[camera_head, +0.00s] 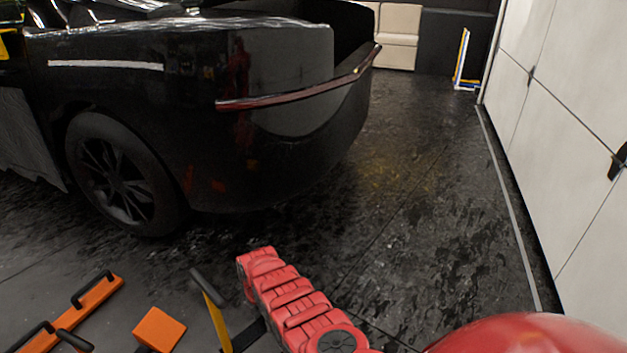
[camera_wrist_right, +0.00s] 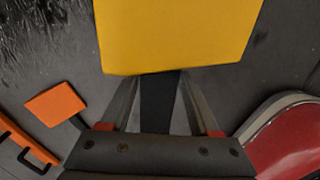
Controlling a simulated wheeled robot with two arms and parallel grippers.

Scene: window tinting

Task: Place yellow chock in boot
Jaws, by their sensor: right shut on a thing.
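The yellow chock (camera_head: 218,322) shows nearly edge-on at the bottom of the head view, with a dark handle at its top. It fills the top middle of the right wrist view (camera_wrist_right: 180,35). My right gripper (camera_wrist_right: 160,88) is shut on it; the fingers reach its lower edge in that view. In the head view the dark gripper (camera_head: 246,336) is beside the chock, low in front of the car. The black car (camera_head: 180,75) stands with its rear to the right. Its boot (camera_head: 350,30) looks open at the top; the inside is mostly hidden. My left gripper is not in view.
An orange block (camera_head: 160,328) and an orange bar with black handles (camera_head: 70,315) lie at lower left. A dark red strip (camera_head: 300,93) runs along the car's rear. Clear dark floor (camera_head: 430,190) lies between the car and the white panelled wall (camera_head: 570,120).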

